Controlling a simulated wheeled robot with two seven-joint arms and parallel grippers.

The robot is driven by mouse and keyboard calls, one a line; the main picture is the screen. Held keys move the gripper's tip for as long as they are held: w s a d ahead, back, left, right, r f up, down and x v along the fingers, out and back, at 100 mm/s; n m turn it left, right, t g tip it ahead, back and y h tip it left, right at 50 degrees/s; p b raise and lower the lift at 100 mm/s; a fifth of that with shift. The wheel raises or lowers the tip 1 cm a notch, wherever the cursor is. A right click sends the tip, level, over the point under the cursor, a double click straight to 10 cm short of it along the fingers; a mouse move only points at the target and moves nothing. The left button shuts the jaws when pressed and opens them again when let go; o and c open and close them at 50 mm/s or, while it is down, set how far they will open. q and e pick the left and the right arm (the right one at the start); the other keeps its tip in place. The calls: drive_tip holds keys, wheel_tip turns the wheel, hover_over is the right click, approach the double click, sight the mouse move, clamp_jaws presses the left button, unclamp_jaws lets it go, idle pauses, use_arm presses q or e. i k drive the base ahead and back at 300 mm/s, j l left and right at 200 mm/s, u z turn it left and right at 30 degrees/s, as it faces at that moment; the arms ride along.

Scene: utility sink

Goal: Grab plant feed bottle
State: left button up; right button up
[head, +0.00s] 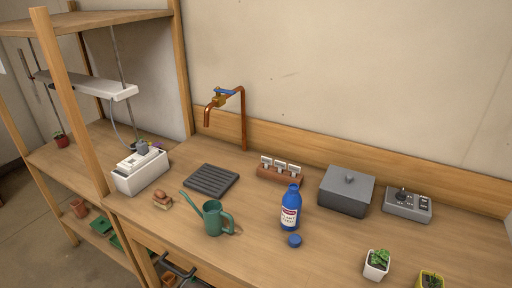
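The plant feed bottle (290,212) is blue with a white and red label. It stands upright on the wooden bench, right of the green watering can (213,218). A round blue cap (295,241) lies on the bench just in front of the bottle. Neither of my grippers can be made out in the head view, and nothing is touching the bottle.
Behind the bottle are a wooden label holder (279,174) and a grey lidded box (346,191). A grey control box (407,205) stands further right. Potted plants (376,264) are at front right. A dark slotted tray (211,180) lies left, below the copper tap (222,100).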

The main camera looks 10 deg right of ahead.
sight(292, 201)
drive_tip(key=i+j+z, duration=0.1)
drive_tip(key=z, duration=0.8)
drive_tip(key=j+z, duration=0.5)
drive_tip(key=j, duration=0.2)
drive_tip(key=k+j+z, duration=0.1)
drive_tip(key=j+z, duration=0.35)
drive_tip(key=j, duration=0.2)
drive_tip(key=k+j, duration=0.1)
drive_tip(key=j, duration=0.4)
drive_tip(key=k+j+z, duration=0.1)
drive_tip(key=j, duration=0.4)
drive_tip(key=k+j, duration=0.1)
drive_tip(key=j, duration=0.35)
